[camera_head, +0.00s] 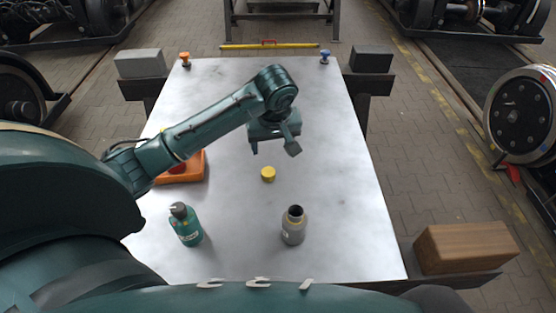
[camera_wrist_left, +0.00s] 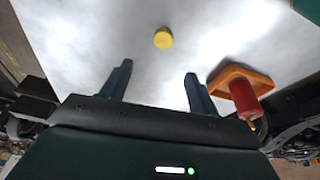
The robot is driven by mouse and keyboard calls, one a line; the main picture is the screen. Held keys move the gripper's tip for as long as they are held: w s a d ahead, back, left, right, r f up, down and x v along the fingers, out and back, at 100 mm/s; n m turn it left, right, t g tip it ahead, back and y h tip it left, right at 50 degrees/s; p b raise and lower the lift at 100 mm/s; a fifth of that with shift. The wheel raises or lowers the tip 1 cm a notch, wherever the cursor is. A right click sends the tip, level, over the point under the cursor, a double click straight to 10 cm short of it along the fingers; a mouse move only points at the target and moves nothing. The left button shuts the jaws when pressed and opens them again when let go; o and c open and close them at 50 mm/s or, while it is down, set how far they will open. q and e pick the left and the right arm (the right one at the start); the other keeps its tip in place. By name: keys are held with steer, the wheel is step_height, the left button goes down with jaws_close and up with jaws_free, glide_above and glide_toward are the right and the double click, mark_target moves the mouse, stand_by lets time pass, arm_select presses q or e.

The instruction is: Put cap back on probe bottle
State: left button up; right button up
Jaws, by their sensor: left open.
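A yellow cap (camera_head: 268,174) lies on the bare metal table top, near its middle. It also shows in the left wrist view (camera_wrist_left: 163,38), beyond and between the two fingers. A grey bottle (camera_head: 293,226) with a dark open mouth stands upright nearer to me, right of the cap. A green bottle (camera_head: 186,225) with a grey top stands upright at the near left. My left gripper (camera_head: 274,146) is above the table, on the far side of the cap. In the left wrist view its fingers (camera_wrist_left: 155,85) are apart with nothing between them. My right gripper does not show.
An orange tray (camera_head: 196,168) with a red object (camera_wrist_left: 243,100) sits left of the cap, partly behind my left arm. A wooden block (camera_head: 465,247) lies at the near right edge. The table's right side is clear.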

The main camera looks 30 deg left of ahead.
arm_select(q)
glide_above(268, 171)
steer(key=d, duration=0.1)
steer(key=f, duration=0.7)
steer(key=shift+s+d+f, duration=0.15)
steer(key=shift+s+f, duration=0.15)
steer(key=shift+s+x, duration=0.2)
steer(key=shift+x, duration=1.1)
steer(key=shift+s+x, duration=0.2)
steer(key=shift+x, duration=1.1)
steer(key=c, duration=1)
